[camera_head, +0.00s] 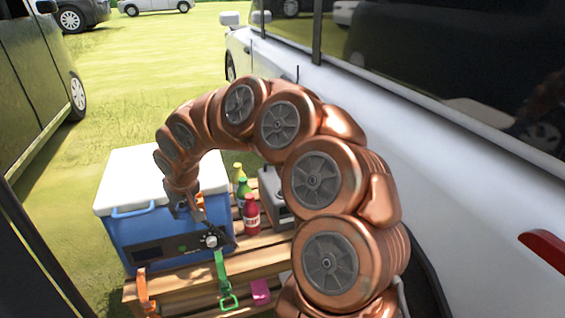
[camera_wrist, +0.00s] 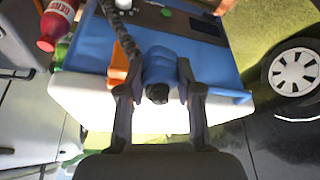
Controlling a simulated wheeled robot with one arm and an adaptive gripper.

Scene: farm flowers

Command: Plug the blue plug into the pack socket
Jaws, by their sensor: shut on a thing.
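My gripper (camera_wrist: 160,98) is shut on the blue plug (camera_wrist: 160,68), which sits between the two dark fingers in the wrist view. The plug has a dark round end. A dark twisted cable (camera_wrist: 117,36) runs beside it. In the head view my gripper (camera_head: 199,212) is in front of the blue cool box (camera_head: 125,230) with a white lid, above its front panel; I cannot make out the plug there. A grey box (camera_head: 275,195), perhaps the pack, stands on the wooden table to the right, partly hidden by my arm. I cannot see its socket clearly.
Red (camera_head: 251,213) and green-and-yellow bottles (camera_head: 241,183) stand between the cool box and the grey box. Orange (camera_head: 146,290) and green straps (camera_head: 221,275) and a pink item (camera_head: 261,292) are at the front of the wooden table (camera_head: 185,292). A white vehicle (camera_head: 440,190) closes off the right.

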